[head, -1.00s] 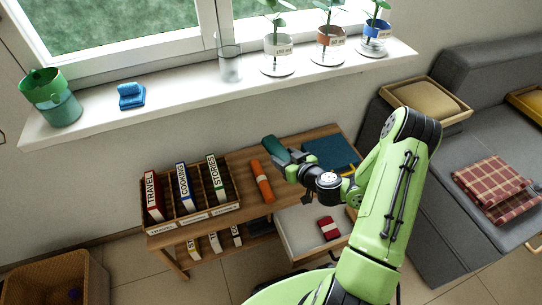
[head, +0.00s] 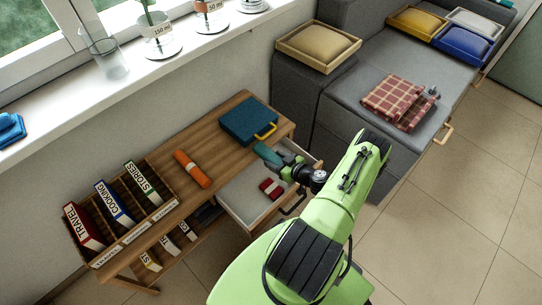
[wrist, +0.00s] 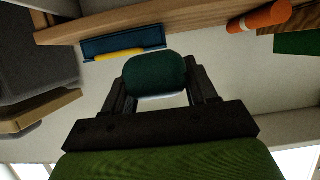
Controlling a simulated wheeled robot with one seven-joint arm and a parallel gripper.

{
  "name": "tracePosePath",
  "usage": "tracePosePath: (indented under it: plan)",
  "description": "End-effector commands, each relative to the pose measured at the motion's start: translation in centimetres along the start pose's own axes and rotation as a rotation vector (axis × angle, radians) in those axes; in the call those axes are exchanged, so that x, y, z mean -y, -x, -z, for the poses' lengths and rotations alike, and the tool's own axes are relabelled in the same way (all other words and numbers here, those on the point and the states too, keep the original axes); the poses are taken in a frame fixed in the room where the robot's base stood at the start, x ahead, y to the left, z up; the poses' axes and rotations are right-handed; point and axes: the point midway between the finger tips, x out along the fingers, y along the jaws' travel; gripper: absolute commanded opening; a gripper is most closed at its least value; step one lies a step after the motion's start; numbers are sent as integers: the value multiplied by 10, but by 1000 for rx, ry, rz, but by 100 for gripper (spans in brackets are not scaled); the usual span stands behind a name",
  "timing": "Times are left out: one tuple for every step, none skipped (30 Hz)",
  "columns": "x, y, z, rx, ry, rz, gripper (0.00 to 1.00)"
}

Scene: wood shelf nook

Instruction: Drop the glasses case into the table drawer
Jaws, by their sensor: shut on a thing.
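The glasses case is a dark teal rounded object (head: 267,154), which also fills the middle of the wrist view (wrist: 155,72). My gripper (wrist: 159,84) is shut on it, with a finger on either side. In the head view my gripper (head: 278,160) holds the case in the air around the right part of the table's front. The table drawer (head: 240,197) is pulled open, with a pale inside. A red item with a light band (head: 271,188) lies in the drawer. My arm hides part of the drawer's right side.
On the wooden table (head: 213,151) are a teal folder-like case with a yellow handle (head: 248,121), an orange cylinder (head: 192,168) and a book rack (head: 160,208). A grey sofa (head: 378,78) stands to the right. Open floor (head: 450,200) lies at the right.

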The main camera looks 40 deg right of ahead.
Motion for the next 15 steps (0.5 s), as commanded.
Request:
tracePosePath:
  plan:
    - [0, -5, -13, 0, -1, 0, 25]
    - [0, -7, -17, 0, 0, 0, 25]
    - [0, -10, -23, 0, -1, 0, 25]
    - [0, -12, -28, 0, -1, 0, 25]
    - [0, -14, -32, 0, -1, 0, 25]
    - [0, -15, -36, 0, -1, 0, 25]
    - [0, -16, -39, 0, -1, 0, 25]
    - [0, -17, -41, 0, -1, 0, 25]
    - [0, -18, -42, 0, -1, 0, 25]
    - [0, -18, -43, 0, 0, 0, 25]
    - [0, -18, -43, 0, 0, 0, 25]
    - [0, -18, -42, 0, 0, 0, 25]
    - [0, -18, -41, 0, 0, 0, 25]
    - [0, -18, -41, 0, 0, 0, 25]
    - [0, -18, -41, 0, 0, 0, 25]
